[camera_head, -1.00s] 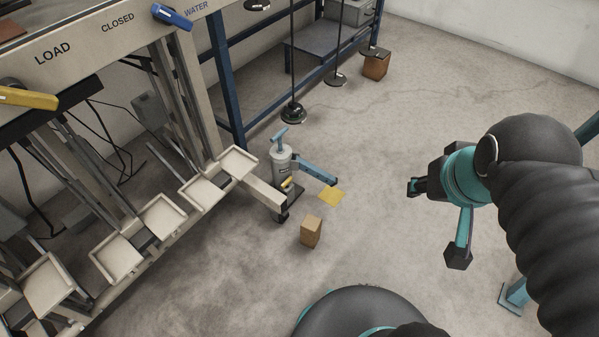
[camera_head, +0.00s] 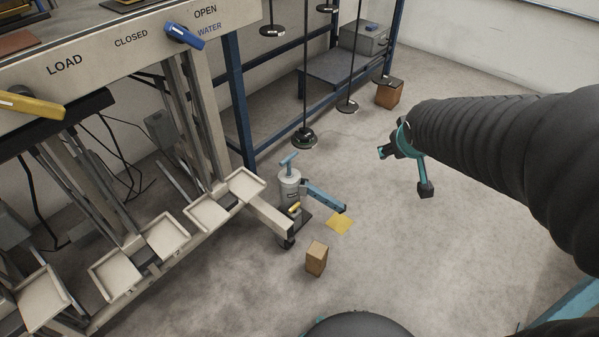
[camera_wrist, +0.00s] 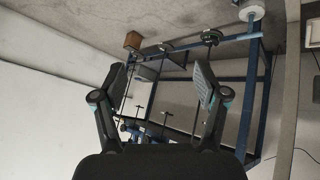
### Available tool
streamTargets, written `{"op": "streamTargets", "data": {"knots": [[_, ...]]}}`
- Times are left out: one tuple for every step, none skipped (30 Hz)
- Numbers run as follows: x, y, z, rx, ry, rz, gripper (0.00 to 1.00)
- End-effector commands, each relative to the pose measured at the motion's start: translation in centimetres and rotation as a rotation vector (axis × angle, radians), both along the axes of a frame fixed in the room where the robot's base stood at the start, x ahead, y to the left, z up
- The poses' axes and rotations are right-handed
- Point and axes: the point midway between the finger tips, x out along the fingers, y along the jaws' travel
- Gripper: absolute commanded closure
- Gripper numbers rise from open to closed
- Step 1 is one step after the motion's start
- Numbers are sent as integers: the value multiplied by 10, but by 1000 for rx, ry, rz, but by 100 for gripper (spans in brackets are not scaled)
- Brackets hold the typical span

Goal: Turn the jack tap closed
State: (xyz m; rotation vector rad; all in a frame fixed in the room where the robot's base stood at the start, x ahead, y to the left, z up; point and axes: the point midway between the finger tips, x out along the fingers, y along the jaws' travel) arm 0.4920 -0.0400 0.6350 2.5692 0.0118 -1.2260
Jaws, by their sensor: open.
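The jack (camera_head: 290,188) is a grey cylinder with a blue T-shaped top, standing upright on the floor beside the beige bench. A small yellow tap (camera_head: 295,207) sits low on its front. A blue lever arm (camera_head: 324,196) sticks out to its right. My gripper (camera_head: 404,170) is to the right of the jack, apart from it, with nothing between its fingers. In the wrist view my gripper (camera_wrist: 160,82) shows its two fingers spread wide. I cannot make out the tap in the wrist view.
A cardboard-coloured block (camera_head: 316,259) and a yellow floor patch (camera_head: 340,223) lie near the jack. White trays (camera_head: 240,187) stick out from the bench at left. A blue frame (camera_head: 236,100) with hanging rods stands behind. The floor between jack and gripper is open.

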Motion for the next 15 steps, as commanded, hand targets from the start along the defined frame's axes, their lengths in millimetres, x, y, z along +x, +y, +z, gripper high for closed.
{"op": "streamTargets", "data": {"knots": [[17,-1,-18,-13,-3,26,27],[28,-1,-25,-22,-13,45,27],[40,-1,-35,-31,-24,71,27],[50,0,-43,-37,-32,90,27],[59,1,-52,-42,-41,110,27],[71,2,-63,-47,-52,138,27],[79,3,-72,-49,-60,160,27],[87,5,-82,-50,-67,182,27],[98,8,-95,-51,-79,213,27],[105,10,-105,-49,-87,235,27],[112,13,-115,-47,-94,259,27],[120,16,-129,-42,-104,289,27],[126,19,-140,-37,-112,312,27],[131,22,-151,-31,-119,336,27],[138,26,-167,-21,-128,367,27]]}}
